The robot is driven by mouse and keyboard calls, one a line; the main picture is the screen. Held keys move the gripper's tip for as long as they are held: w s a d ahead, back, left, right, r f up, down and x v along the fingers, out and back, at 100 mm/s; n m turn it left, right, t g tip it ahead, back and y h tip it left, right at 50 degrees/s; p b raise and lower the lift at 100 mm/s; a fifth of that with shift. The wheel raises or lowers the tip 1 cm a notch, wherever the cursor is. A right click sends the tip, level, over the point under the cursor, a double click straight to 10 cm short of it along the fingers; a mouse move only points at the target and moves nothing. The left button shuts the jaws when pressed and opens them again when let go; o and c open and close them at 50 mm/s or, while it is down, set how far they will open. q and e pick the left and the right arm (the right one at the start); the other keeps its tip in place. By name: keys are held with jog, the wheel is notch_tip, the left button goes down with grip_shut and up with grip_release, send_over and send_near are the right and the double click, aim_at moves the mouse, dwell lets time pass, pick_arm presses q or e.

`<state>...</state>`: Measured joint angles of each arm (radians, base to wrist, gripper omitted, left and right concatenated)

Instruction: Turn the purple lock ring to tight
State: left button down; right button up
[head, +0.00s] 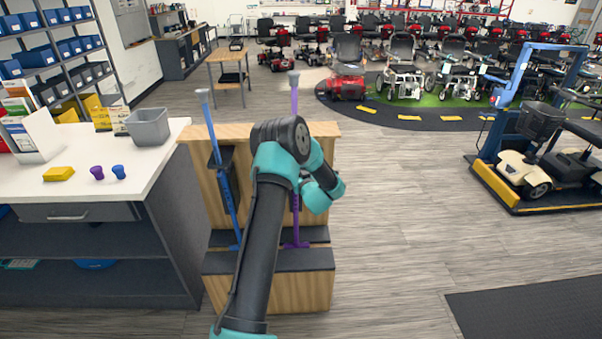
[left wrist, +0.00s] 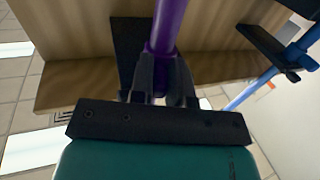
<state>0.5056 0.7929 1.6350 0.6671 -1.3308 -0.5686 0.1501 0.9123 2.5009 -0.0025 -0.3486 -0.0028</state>
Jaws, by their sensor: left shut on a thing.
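A purple pole (head: 294,95) stands upright in a wooden stand (head: 315,285). Its middle is hidden behind my arm in the head view. In the left wrist view the purple pole (left wrist: 168,22) runs down to a slightly wider purple lock ring (left wrist: 160,50) at my fingers. My left gripper (left wrist: 160,72) is shut on this ring, a dark finger on each side. The ring is mostly covered, so its turned position does not show. In the head view my left gripper is hidden behind its own wrist. My right gripper is not in view.
A blue pole (head: 222,170) stands left of the purple one in the same stand, by a black bracket. The white counter (head: 155,165) at left holds a purple cup-like piece (head: 97,173), a blue one (head: 118,172) and a grey bin (head: 148,127).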

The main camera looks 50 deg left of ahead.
pick_arm(q)
jog(key=shift+s+a+m+t+h, duration=0.15)
jog(key=shift+s+m+t+h, duration=0.15)
jog(key=shift+m+t+h, duration=0.6)
jog(key=shift+s+a+m+t+h, duration=0.15)
jog(key=shift+s+m+t+h, duration=0.15)
jog(key=shift+m+t, duration=0.7)
jog(key=shift+t, duration=0.4)
jog(key=c, duration=1.1)
grip_release()
jog(key=v, duration=1.7)
jog(key=shift+s+d+r, duration=0.1)
jog(key=shift+d, duration=0.05)
